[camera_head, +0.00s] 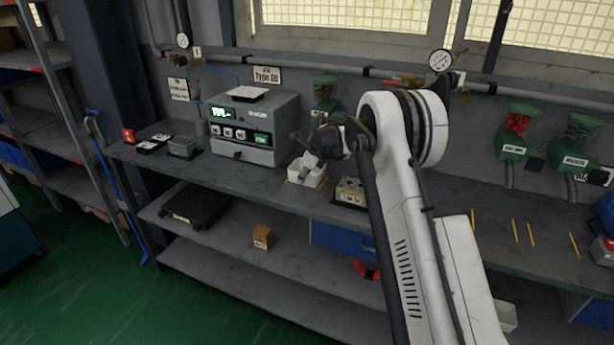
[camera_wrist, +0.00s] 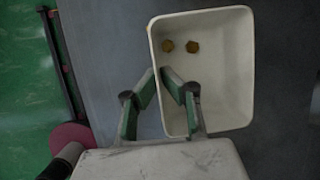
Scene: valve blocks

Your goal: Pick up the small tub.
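The small tub (camera_head: 309,179) is a white open box near the front edge of the grey bench, left of my arm. In the wrist view the tub (camera_wrist: 222,55) fills the upper middle, with two brass-coloured nuts (camera_wrist: 181,46) inside. My gripper (camera_wrist: 157,73) straddles the tub's left wall, one finger outside and one inside. The fingertips are close together on the wall and look shut on it. In the head view my gripper (camera_head: 306,160) is small and partly hidden at the tub. I cannot tell whether the tub touches the bench.
A grey control box (camera_head: 243,128) stands behind and left of the tub. A labelled block (camera_head: 350,192) is to its right, beside my arm. A lower shelf holds a black case (camera_head: 196,205) and a small brown box (camera_head: 262,237).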

